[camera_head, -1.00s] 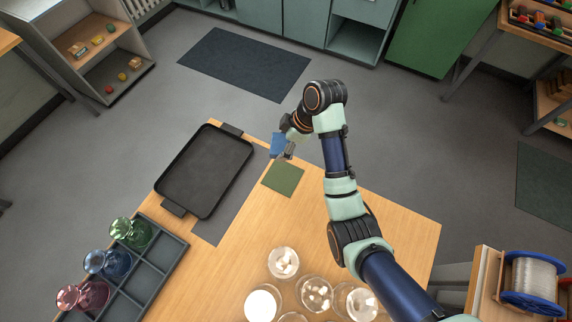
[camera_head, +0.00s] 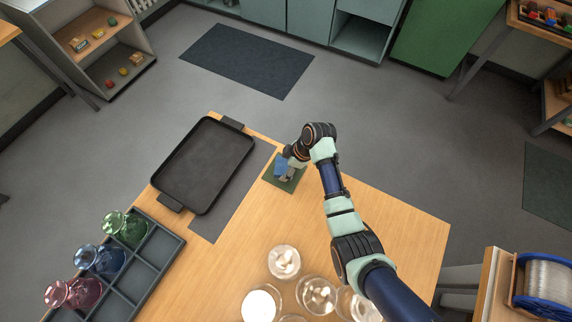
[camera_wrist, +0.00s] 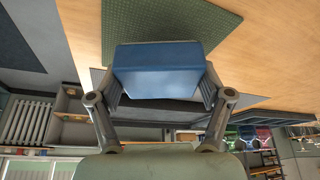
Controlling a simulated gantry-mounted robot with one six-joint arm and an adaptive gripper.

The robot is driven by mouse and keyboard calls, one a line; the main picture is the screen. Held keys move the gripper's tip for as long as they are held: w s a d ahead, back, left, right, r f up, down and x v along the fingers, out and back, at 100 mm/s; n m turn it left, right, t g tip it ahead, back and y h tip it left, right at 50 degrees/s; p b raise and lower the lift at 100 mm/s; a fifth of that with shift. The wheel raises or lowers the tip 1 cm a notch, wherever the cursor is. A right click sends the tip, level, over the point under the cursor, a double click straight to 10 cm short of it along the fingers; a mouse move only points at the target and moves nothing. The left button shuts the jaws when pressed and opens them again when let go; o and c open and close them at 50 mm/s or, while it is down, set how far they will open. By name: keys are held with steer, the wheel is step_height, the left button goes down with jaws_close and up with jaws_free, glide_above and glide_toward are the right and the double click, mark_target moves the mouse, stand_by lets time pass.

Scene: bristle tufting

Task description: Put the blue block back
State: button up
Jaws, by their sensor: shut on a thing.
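The blue block (camera_head: 282,168) is between the fingers of my gripper (camera_head: 288,172), which is shut on it. In the head view the block overlaps the green square mat (camera_head: 273,179) on the wooden table. In the wrist view the blue block (camera_wrist: 158,70) fills the space between the two fingers of my gripper (camera_wrist: 160,92). The green mat (camera_wrist: 170,20) shows just beyond it. I cannot tell whether the block touches the mat.
A black tray (camera_head: 204,165) lies left of the mat on a grey strip (camera_head: 222,217). A compartment rack (camera_head: 158,252) with coloured flasks stands at the lower left. Glass jars (camera_head: 284,262) stand at the front. The table right of the mat is clear.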

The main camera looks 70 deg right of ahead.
steer(key=shift+f, duration=0.65)
steer(key=shift+r, duration=0.1)
steer(key=o, duration=1.2)
steer(key=shift+c, duration=0.2)
steer(key=shift+r, duration=0.1)
steer(key=p+v, duration=0.3)
steer(key=v, duration=0.9)
